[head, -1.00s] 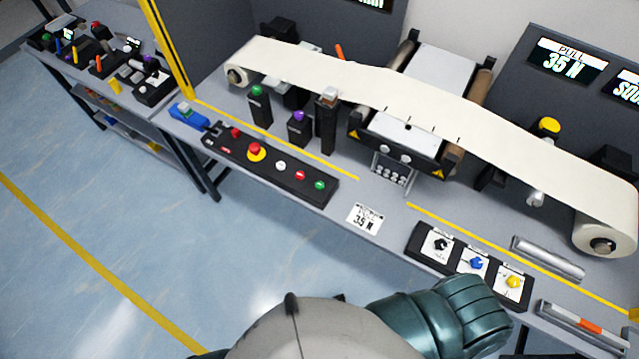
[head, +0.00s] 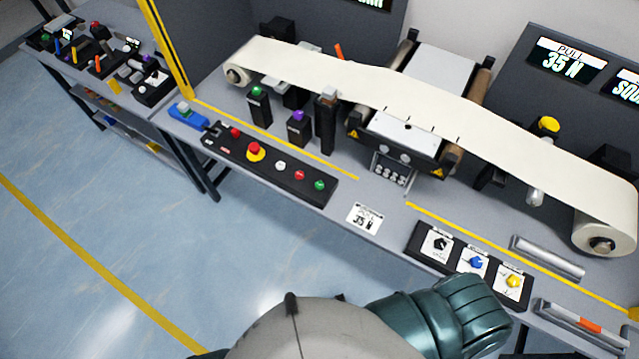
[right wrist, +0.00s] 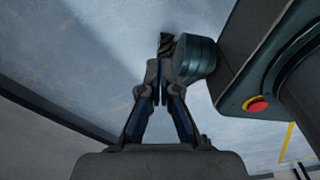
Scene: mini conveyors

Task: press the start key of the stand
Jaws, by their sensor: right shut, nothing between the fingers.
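A black key panel (head: 217,152) lies along the front left of the stand's bench. It bears a red mushroom button on a yellow base (head: 255,151), a white key (head: 280,166), a red key (head: 299,175) and, at its right end, a green key (head: 320,185). The key labels are too small to read. My right gripper (right wrist: 160,85) is shut and empty in the right wrist view, over the blue floor. The key panel is not recognisable there. Neither gripper shows in the head view.
A cream web (head: 330,72) runs across rollers behind the panel. Posts with a green top (head: 257,91) and a purple top (head: 298,115) stand just behind it. A knob box (head: 430,257) lies front right. A side table (head: 70,65) stands left; the floor before the bench is clear.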

